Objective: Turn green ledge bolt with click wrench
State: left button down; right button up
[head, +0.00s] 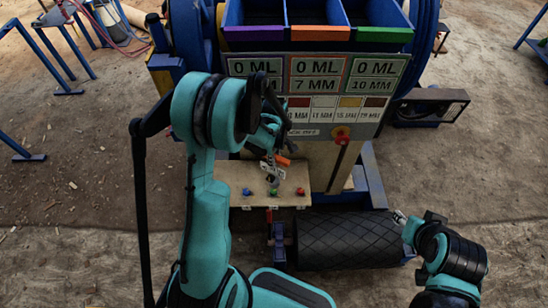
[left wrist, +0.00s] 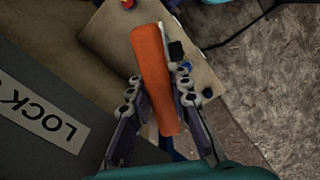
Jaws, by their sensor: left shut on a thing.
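My left gripper (head: 272,148) is above the wooden ledge (head: 234,172) in the head view. It is shut on the orange handle of the click wrench (head: 283,160); in the left wrist view the handle (left wrist: 152,70) lies between both fingers. The wrench's working end is hard to make out. The green bolt (head: 274,192) stands in the middle of the ledge's front row, just below the gripper in the picture. A blue bolt (head: 247,191) is to its left and a red bolt (head: 300,191) to its right. My right gripper (head: 400,217) is at lower right, its fingers small and unclear.
Behind the ledge stands the crusher's sign panel (head: 315,85), with purple, orange and green-edged bins above. A red knob (head: 341,134) sits on the panel's lower right. A black ridged roller (head: 346,240) lies in front, near my right gripper. Open floor lies around the machine.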

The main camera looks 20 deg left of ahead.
aim_at(274, 172)
pick_arm(q)
jog(key=shift+f+b, duration=0.25)
jog(key=shift+b, duration=0.1)
notch_tip(274, 172, down, 4)
jog(key=b, duration=0.4)
jog(key=shift+f, duration=0.4)
jog(key=shift+f+b, duration=1.65)
jog(key=shift+b, duration=0.1)
jog(key=shift+f+b, duration=0.25)
jog(key=shift+b, duration=0.05)
jog(key=m+b, duration=0.1)
jog(key=m, duration=0.3)
jog(key=shift+m, duration=0.9)
